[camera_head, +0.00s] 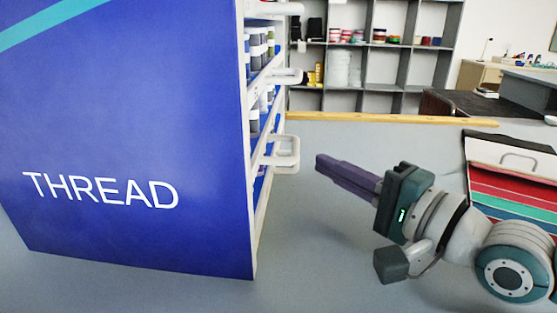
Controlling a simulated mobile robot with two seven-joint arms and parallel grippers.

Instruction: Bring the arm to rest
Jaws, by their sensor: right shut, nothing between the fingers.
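My right gripper (320,163) reaches in from the right above the grey counter. Its purple fingers are shut and empty, pointing left. Their tips are a little to the right of the white handles on the blue THREAD cabinet (120,110), apart from them. The nearest handle (285,152) sticks out from the cabinet's right side. My right arm (470,235) runs back to the right edge of the view. My left gripper does not show.
Bottles (255,50) stand on the cabinet's white shelves. Striped swatches (515,190) lie at the right, behind my arm. A wooden strip (390,118) edges the far side of the counter (330,270). Grey shelving (390,65) stands beyond. The front middle of the counter is clear.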

